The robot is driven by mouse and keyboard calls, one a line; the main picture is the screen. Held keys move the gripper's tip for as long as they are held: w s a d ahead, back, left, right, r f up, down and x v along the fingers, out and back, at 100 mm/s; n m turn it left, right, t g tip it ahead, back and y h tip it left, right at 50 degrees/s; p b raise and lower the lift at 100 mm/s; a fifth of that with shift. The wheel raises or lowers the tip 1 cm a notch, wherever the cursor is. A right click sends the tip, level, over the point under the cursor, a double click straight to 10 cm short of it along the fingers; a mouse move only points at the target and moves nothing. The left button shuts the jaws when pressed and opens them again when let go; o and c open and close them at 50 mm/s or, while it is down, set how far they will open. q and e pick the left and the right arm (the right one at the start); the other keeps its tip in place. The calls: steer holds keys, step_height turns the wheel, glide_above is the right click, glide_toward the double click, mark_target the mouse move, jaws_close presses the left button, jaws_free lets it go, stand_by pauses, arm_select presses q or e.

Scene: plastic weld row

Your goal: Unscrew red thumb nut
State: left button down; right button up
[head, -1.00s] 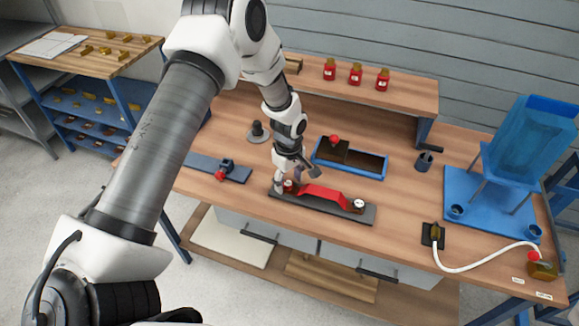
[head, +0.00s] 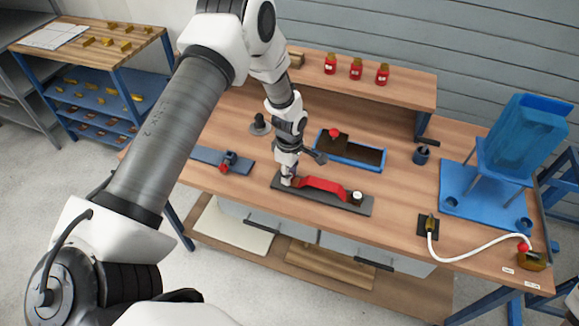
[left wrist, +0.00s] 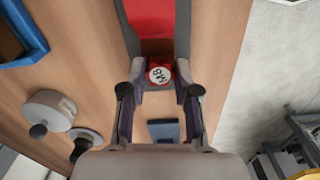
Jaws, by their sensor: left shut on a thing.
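A dark base plate (head: 352,206) near the front of the bench carries a red arched bar (head: 322,184). In the left wrist view the red thumb nut (left wrist: 160,73), with a white cap marked M8, sits at the end of the red bar (left wrist: 152,20). My left gripper (left wrist: 160,86) is shut on this nut, one finger on each side. In the head view my left gripper (head: 288,179) points down at the bar's left end and hides the nut. A second, white-topped nut (head: 357,196) stands at the right end. My right gripper is not in view.
A blue tray (head: 370,163) with a red-knobbed block lies behind the plate. A blue strip with a clamp (head: 229,161) lies to the left. A blue stand (head: 475,195) and a white hose (head: 470,258) are at right.

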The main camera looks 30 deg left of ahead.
arm_select(q)
steer(key=n+p, duration=0.8)
steer(key=n, duration=0.1)
steer(key=n+p, duration=0.4)
steer(key=p, duration=0.1)
steer(key=shift+s+r, duration=0.1)
steer(key=shift+r, duration=0.15)
steer(key=shift+f+n, duration=0.2)
steer(key=shift+n, duration=0.5)
steer(key=shift+f+n, duration=0.1)
steer(key=shift+n, duration=0.3)
steer(key=c, duration=0.9)
jaws_free()
